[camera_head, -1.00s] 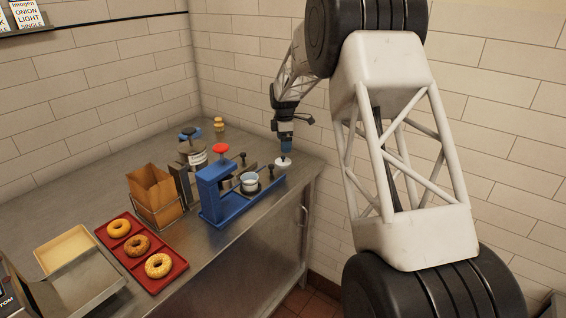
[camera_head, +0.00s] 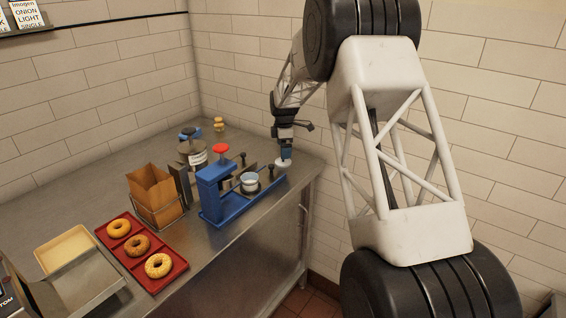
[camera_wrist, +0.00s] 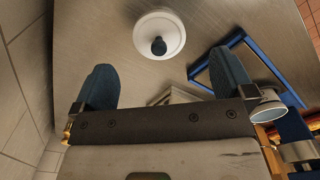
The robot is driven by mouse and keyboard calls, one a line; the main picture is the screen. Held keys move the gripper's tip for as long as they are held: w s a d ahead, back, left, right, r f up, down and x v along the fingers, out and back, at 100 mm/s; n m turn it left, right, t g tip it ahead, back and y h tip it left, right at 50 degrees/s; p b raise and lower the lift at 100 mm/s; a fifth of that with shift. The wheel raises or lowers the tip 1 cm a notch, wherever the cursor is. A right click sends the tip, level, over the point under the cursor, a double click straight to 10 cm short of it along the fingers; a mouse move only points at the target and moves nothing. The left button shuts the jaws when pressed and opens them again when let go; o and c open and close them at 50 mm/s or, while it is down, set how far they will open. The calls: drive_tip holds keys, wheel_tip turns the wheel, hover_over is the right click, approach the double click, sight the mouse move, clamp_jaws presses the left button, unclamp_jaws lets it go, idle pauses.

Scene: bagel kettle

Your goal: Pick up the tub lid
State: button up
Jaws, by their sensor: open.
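The tub lid (camera_wrist: 158,48) is a round white disc with a small dark knob in its centre. It lies flat on the steel counter near the right end, and it also shows in the head view (camera_head: 284,164). My gripper (camera_wrist: 165,85) is open and empty, with its two blue fingertips apart. In the wrist view the lid lies ahead of the fingers, between their lines. In the head view my gripper (camera_head: 286,153) points down just over the lid; whether it touches the lid I cannot tell.
A blue press frame (camera_head: 212,196) stands left of the lid, with a small white tub (camera_head: 249,182) on it. A brown paper bag (camera_head: 152,186) and a red tray (camera_head: 168,277) of bagels are farther left. The counter's right edge (camera_head: 318,172) and the wall are close.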

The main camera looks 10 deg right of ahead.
drive_tip(key=shift+w+f, duration=0.1)
drive_tip(key=shift+f, duration=2.5)
drive_tip(key=c, duration=1)
drive_tip(key=shift+o, duration=0.2)
drive_tip(key=shift+r, duration=0.7)
wheel_tip(320, 180, up, 2)
drive_tip(key=shift+r, duration=0.1)
drive_tip(key=s, duration=0.5)
drive_tip(key=s+r, duration=0.1)
drive_tip(key=s, duration=1)
drive_tip(key=shift+d+r, duration=0.2)
